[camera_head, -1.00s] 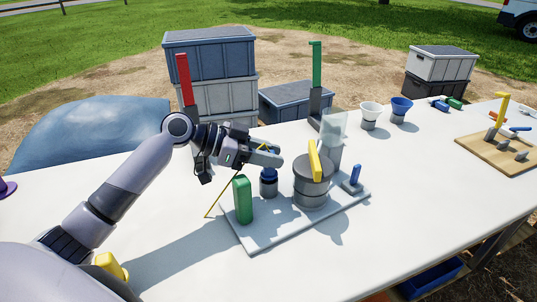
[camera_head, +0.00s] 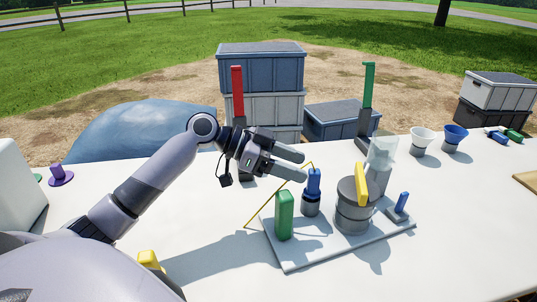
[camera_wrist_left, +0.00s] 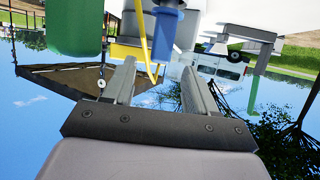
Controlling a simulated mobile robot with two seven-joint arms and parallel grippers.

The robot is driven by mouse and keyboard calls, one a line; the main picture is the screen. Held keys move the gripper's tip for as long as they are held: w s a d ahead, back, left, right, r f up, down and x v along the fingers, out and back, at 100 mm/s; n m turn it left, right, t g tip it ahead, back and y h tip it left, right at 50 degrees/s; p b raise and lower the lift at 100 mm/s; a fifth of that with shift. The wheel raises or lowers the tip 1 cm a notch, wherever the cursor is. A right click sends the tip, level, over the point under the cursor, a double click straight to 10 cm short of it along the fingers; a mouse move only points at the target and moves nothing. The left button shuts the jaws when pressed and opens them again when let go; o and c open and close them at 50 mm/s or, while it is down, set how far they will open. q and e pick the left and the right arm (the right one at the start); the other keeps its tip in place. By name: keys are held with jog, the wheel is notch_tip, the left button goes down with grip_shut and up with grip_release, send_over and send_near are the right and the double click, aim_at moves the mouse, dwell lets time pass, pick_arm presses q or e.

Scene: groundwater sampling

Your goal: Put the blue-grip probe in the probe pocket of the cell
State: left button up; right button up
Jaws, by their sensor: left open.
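The blue-grip probe (camera_head: 314,183) stands upright in a grey round holder (camera_head: 311,205) on the light tray of the cell (camera_head: 292,262). A thin yellow line (camera_head: 262,212) runs from near it down to the table. My left gripper (camera_head: 304,167) is open and empty, just left of and beside the blue grip. How deep the probe sits is hidden by the holder.
On the tray are a green block (camera_head: 284,215), a grey pot with a yellow handle (camera_head: 354,205), a clear container (camera_head: 381,160) and a small blue lever (camera_head: 402,202). Red (camera_head: 237,95) and green (camera_head: 368,90) upright handles stand behind. The front table is mostly clear.

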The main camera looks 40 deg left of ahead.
pick_arm(q)
jog(key=v, duration=0.7)
dwell(0.5)
